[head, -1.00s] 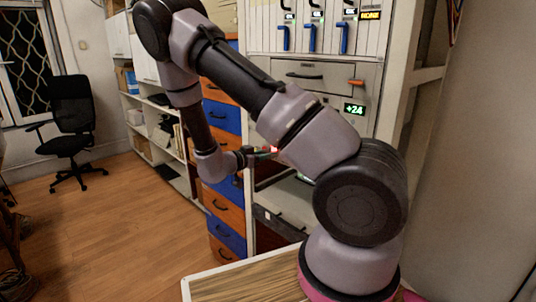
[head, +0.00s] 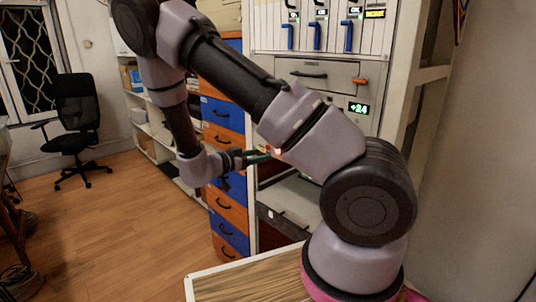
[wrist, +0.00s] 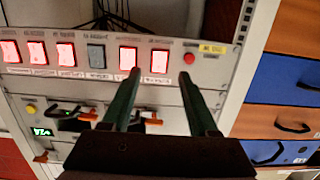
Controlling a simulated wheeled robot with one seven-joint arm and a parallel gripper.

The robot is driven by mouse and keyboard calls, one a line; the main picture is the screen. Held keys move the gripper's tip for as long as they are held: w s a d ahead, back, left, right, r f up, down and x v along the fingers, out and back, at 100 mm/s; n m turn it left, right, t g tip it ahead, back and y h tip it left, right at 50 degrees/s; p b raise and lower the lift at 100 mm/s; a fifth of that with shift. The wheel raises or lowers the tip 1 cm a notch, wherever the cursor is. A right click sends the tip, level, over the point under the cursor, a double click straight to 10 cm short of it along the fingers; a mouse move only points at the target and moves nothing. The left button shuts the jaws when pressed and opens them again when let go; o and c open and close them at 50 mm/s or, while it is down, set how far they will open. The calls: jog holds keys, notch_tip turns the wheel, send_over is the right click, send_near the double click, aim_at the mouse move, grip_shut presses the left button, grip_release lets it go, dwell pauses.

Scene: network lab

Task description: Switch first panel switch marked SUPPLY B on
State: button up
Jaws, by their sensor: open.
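A grey panel (wrist: 192,84) with a row of rocker switches is in the wrist view, which looks upside down. Several switches glow red, among them one (wrist: 159,62) between my fingertips and one (wrist: 128,58) by the left fingertip. One switch (wrist: 97,55) is grey and unlit. The labels are too blurred to read, so I cannot tell which is SUPPLY B. My gripper (wrist: 160,74) is open and empty, its fingers pointing at the panel. In the head view my gripper (head: 258,158) is beside the rack, and my arm hides most of the panel.
A red round button (wrist: 189,58) and yellow label (wrist: 212,48) sit near the panel's end. Cables and orange-tipped handles (wrist: 154,122) lie close by. Blue-handled modules (head: 318,37) and a +24 display (head: 359,107) are on the rack. Orange and blue drawers (head: 223,115) stand beside it.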

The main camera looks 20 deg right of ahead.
jog(key=shift+v, duration=2.3)
jog(key=w+a+r+n+t+y, duration=0.1)
jog(key=w+a+r+t+y, duration=0.1)
jog(key=w+r+y, duration=0.3)
jog(key=w+a+r+n+t+y, duration=0.1)
jog(key=w+a+r+y, duration=0.15)
jog(key=r+y, duration=0.55)
notch_tip(320, 180, up, 7)
jog(key=s+n+t+y, duration=0.1)
jog(key=s+y, duration=0.1)
jog(key=y, duration=0.1)
jog(key=s+d+r+n+g+y, duration=0.1)
jog(key=s+r+n+y, duration=0.1)
jog(key=s+r, duration=0.3)
jog(key=s+r+n+y, duration=0.1)
jog(key=s+r+n, duration=0.2)
jog(key=s, duration=0.4)
jog(key=s+d+g+h, duration=0.1)
jog(key=s+d, duration=0.1)
jog(key=s, duration=0.5)
jog(key=s+d+n+g, duration=0.1)
jog(key=s+d, duration=0.2)
jog(key=s, duration=0.4)
jog(key=shift+h, duration=0.4)
